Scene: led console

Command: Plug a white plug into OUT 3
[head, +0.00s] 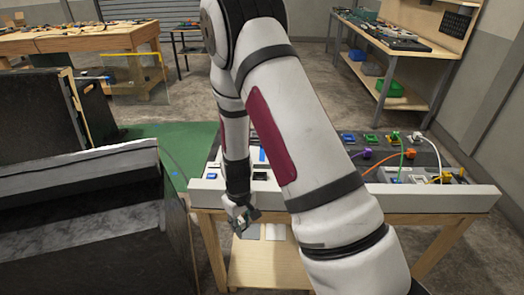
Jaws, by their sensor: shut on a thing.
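My gripper (243,219) hangs low at the console's front left, in front of its white front edge. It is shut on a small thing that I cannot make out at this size. A white plug (417,138) with a pale cable sits at the back right of the console (455,198). Blue, green and yellow sockets line the console's back row. The labels are too small to read, so I cannot tell which socket is OUT 3. My arm hides the middle of the console.
A purple plug (366,154), an orange plug (409,154) and yellow parts (441,178) crowd the console's right side, with loose cables among them. A large dark box-like structure (80,220) stands at the left, beside a green surface (185,143). Workbenches stand behind.

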